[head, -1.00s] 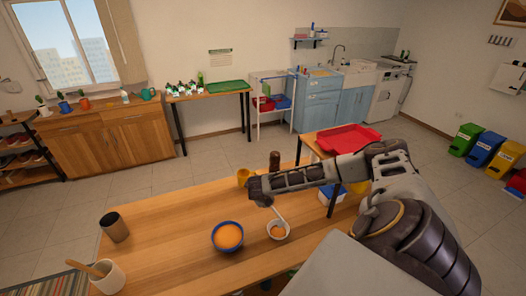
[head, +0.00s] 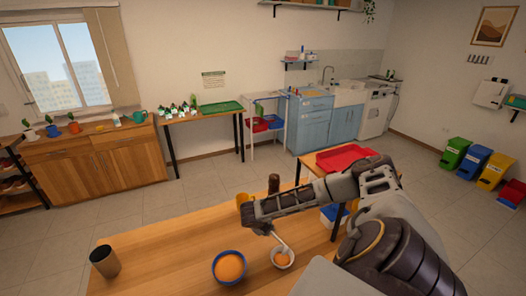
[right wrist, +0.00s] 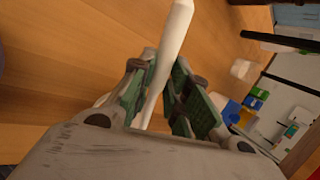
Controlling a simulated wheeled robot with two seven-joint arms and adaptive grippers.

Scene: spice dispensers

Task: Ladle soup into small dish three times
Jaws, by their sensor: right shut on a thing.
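A blue-rimmed bowl (head: 214,275) of orange soup (head: 230,266) stands near the front of the wooden table. A small white dish (head: 291,263) with orange soup in it stands just right of the bowl. My right gripper (head: 262,228) is above and behind the small dish. It is shut on the pale ladle (head: 281,240), whose shaft slants down to the dish. The ladle's scoop cannot be made out. In the right wrist view the white ladle handle (right wrist: 168,50) passes between the fingers of the right gripper (right wrist: 166,78). My left gripper is out of view.
A dark cup (head: 105,262) stands at the table's left. A yellow cup (head: 243,200) and a brown mill (head: 274,183) stand at the back edge, close behind my right gripper. The table (head: 165,250) is clear between dark cup and bowl.

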